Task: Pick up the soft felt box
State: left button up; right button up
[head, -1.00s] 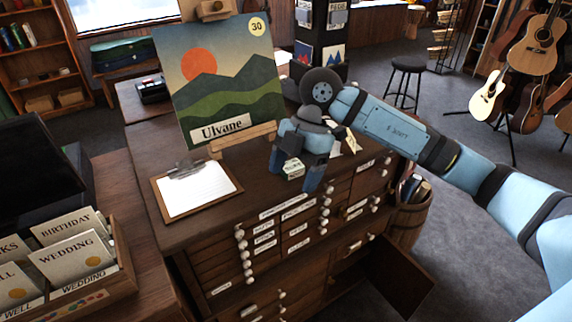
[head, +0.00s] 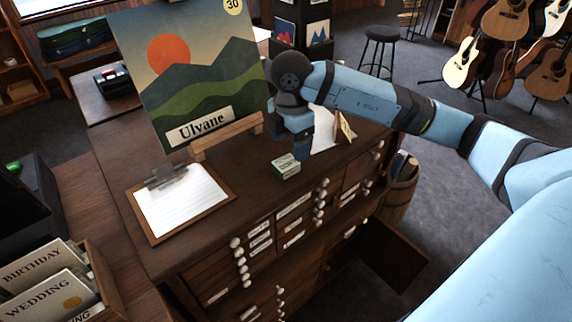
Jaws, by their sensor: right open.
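A small box with a green top and a pale labelled side (head: 286,166) sits on the dark wooden drawer cabinet (head: 255,195), near its front edge. It is the likely felt box, but its print is too small to read. My right gripper (head: 301,150) hangs just behind and to the right of the box, fingers pointing down. It is open and does not hold the box. One finger hides most of the other, and whether a fingertip touches the cabinet top is unclear. My left gripper is not in view.
An easel painting marked "Ulvane" (head: 190,80) stands behind the box. A clipboard (head: 180,198) lies to the left. A paper and a small folded card (head: 345,128) are to the right. A barrel (head: 400,190) stands at the right.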

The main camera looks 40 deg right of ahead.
aim_at(290, 160)
jog(key=f, duration=0.2)
jog(key=f+p, duration=0.1)
jog(key=f, duration=0.1)
jog(key=shift+s+a+f, duration=0.1)
jog(key=shift+s, duration=0.1)
jog(key=shift+f, duration=0.5)
jog(key=c, duration=1)
